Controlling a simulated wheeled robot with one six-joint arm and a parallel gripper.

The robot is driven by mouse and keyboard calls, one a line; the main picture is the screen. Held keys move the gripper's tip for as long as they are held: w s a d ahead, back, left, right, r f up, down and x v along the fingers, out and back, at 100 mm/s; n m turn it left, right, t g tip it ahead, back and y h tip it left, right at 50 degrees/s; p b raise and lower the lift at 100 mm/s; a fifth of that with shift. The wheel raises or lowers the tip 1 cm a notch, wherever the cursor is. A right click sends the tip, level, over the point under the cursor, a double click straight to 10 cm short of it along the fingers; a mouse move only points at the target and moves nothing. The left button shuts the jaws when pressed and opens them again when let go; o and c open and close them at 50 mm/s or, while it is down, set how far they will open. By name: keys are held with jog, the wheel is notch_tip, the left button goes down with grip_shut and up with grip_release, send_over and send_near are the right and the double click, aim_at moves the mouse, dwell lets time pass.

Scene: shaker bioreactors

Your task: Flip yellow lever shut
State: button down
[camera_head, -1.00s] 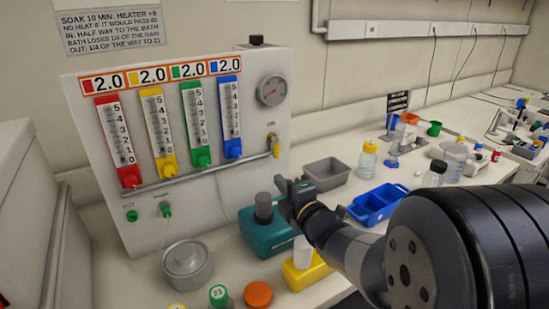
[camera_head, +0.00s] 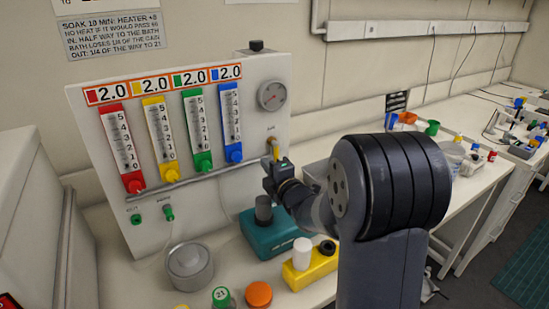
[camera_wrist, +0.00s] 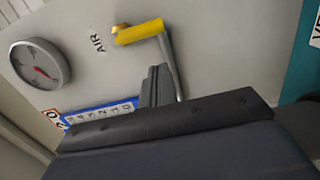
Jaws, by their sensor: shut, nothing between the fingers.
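The yellow lever (camera_head: 276,153) sits on the brass air valve at the right side of the grey-white panel, under the round gauge. It points downward in the head view. In the wrist view the yellow lever (camera_wrist: 138,33) shows whole next to the "AIR" label, with a grey pipe beside its end. My gripper (camera_head: 271,174) is just below the lever, in front of the panel. In the wrist view my gripper's fingers (camera_wrist: 157,84) are together and empty, with a small gap seen between them and the lever. Whether they touch the pipe cannot be told.
Several coloured flow tubes, such as the blue one (camera_head: 230,120), stand left of the valve, near the gauge (camera_head: 271,96). Below are a teal stirrer (camera_head: 270,240), a metal pot (camera_head: 188,266) and a yellow block (camera_head: 311,268).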

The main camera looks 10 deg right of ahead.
jog(key=shift+w+d+r+p, duration=0.1)
jog(key=shift+w+d+p, duration=0.15)
jog(key=shift+d, duration=0.35)
jog(key=shift+w+d+p, duration=0.1)
jog(key=shift+w+d, duration=0.15)
jog(key=shift+d, duration=0.3)
jog(key=shift+f+b, duration=0.2)
jog(key=shift+b, duration=0.5)
jog(key=shift+w+d+n+b, duration=0.1)
jog(key=shift+d+n+b, duration=0.1)
jog(key=shift+n+b, duration=0.85)
jog(key=shift+f+b, duration=0.15)
jog(key=shift+b, duration=0.65)
jog(key=d+n+b, duration=0.1)
jog(key=n+b, duration=0.3)
jog(key=b, duration=0.2)
jog(key=w+d+n+b, duration=0.1)
jog(key=d+n+b, duration=0.1)
jog(key=n+b, duration=0.3)
jog(key=d+r+n+y+b, duration=0.1)
jog(key=n+b, duration=0.4)
jog(key=b, duration=0.2)
jog(key=shift+w+d+r+n+b, duration=0.1)
jog(key=shift+w+d+n+b, duration=0.15)
jog(key=shift+b, duration=0.15)
